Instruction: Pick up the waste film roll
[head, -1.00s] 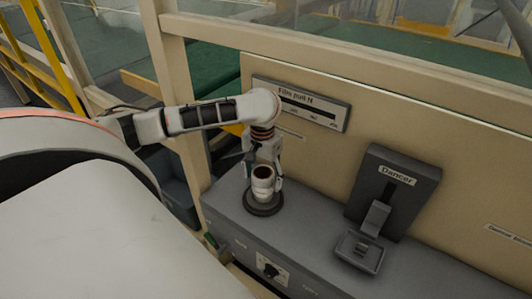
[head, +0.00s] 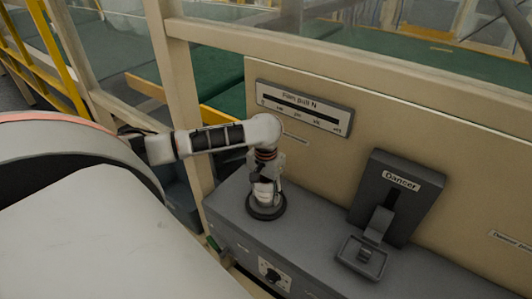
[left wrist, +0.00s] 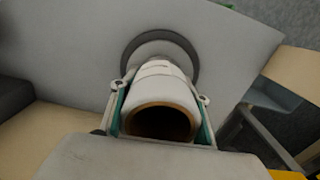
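The waste film roll is a white roll with a brown hollow core. In the head view the roll (head: 265,198) stands upright at a dark round base (head: 266,212) on the grey machine top. My left gripper (head: 264,188) is over it from above and hides its top. In the left wrist view the roll (left wrist: 161,88) lies between the two fingers of my left gripper (left wrist: 160,98), with its open core toward the palm. The green finger pads are close along both sides. I cannot tell whether they press on it. My right gripper is not in view.
A dark unit labelled Dancer (head: 395,195) stands to the right on the grey machine top (head: 310,230). A beige panel with a Film pull N gauge (head: 304,108) rises behind the roll. A beige post (head: 180,95) stands behind my left arm. The machine top between roll and Dancer is clear.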

